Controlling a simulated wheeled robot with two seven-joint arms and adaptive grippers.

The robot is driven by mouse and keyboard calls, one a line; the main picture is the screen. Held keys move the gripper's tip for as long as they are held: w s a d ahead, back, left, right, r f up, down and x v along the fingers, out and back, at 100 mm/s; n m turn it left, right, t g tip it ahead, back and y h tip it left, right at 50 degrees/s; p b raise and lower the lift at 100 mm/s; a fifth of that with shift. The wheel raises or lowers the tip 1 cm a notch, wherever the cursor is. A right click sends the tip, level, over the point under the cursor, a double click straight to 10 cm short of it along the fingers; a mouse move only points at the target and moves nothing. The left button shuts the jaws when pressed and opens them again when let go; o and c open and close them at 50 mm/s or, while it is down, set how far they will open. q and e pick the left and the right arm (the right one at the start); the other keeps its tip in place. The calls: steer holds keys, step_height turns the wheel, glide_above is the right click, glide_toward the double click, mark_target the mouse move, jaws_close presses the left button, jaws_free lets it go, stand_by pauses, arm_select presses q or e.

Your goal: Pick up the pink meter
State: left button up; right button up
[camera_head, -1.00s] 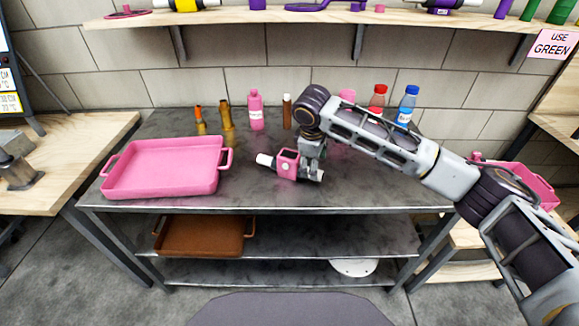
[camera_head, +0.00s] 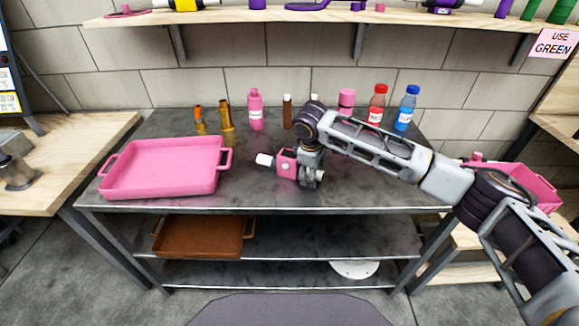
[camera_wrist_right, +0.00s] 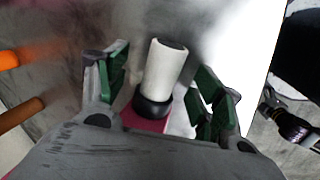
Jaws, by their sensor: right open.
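The pink meter (camera_head: 287,164) has a pink body and a white cylindrical end (camera_head: 264,160). It is on the dark metal table top (camera_head: 350,188). My right gripper (camera_head: 311,178) is down at the meter's right side and hides part of it. In the right wrist view, the open green-padded fingers of my right gripper (camera_wrist_right: 162,68) stand on either side of the meter's white cylinder (camera_wrist_right: 165,65) and black collar. Gaps show on both sides. Part of the pink body is hidden behind the gripper. My left gripper is not in view.
A pink tray (camera_head: 160,185) stands left on the table. Several bottles line the back, including a pink bottle (camera_head: 255,110), a red-capped bottle (camera_head: 377,103) and a blue-capped bottle (camera_head: 405,108). A brown tray (camera_head: 200,240) lies on the shelf below.

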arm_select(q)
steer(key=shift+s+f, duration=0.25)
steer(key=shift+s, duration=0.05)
arm_select(e)
steer(key=shift+c, duration=0.4)
steer(key=c, duration=1.2)
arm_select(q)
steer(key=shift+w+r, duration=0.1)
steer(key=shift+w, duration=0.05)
arm_select(e)
steer(key=shift+r, duration=0.2)
steer(key=shift+r, duration=0.55)
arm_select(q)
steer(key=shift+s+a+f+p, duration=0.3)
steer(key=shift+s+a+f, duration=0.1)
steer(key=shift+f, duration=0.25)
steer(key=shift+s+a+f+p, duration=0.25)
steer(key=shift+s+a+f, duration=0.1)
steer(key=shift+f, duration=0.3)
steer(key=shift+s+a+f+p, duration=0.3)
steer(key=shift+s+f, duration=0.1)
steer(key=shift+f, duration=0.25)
arm_select(e)
steer(key=shift+r, duration=4.3)
arm_select(q)
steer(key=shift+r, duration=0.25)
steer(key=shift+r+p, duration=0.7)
steer(key=shift+p, duration=0.2)
